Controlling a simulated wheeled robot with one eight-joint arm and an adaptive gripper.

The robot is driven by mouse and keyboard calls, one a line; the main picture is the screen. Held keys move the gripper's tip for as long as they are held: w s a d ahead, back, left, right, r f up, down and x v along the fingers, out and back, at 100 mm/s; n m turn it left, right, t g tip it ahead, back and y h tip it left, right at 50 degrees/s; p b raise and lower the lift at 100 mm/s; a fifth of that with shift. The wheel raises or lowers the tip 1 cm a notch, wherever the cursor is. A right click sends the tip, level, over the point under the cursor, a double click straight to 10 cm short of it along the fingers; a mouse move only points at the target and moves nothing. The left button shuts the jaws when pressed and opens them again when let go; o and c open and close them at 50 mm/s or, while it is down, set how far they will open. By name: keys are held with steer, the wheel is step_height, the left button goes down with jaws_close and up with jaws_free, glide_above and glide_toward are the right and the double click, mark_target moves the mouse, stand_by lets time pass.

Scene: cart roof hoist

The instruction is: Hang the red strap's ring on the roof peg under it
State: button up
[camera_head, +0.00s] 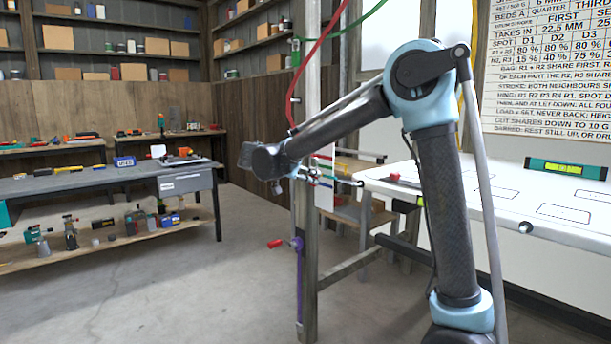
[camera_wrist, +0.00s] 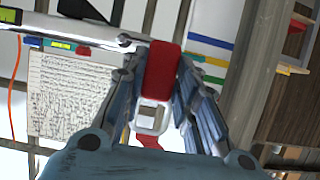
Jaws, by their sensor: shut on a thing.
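The red strap (camera_head: 318,52) runs down from the top of the picture to my arm in the head view. In the wrist view my gripper (camera_wrist: 158,72) is shut on the red end piece (camera_wrist: 163,62), with its pale metal ring (camera_wrist: 149,121) between the fingers. In the head view my gripper (camera_head: 304,173) is at the upright post, partly hidden by my wrist. I cannot tell which peg is under the red strap, or whether the ring touches one.
A green strap (camera_head: 350,32) hangs above. A purple strap (camera_head: 299,285) with a red handle (camera_head: 275,243) runs low on the post (camera_head: 309,262).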

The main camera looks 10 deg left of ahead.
steer(key=shift+d+f, duration=4.15)
steer(key=shift+d, duration=0.7)
steer(key=r+x, duration=0.2)
steer(key=x, duration=0.8)
steer(key=shift+w+d, duration=0.25)
steer(key=shift+w, duration=0.2)
steer(key=o, duration=1.1)
steer(key=shift+o, duration=0.2)
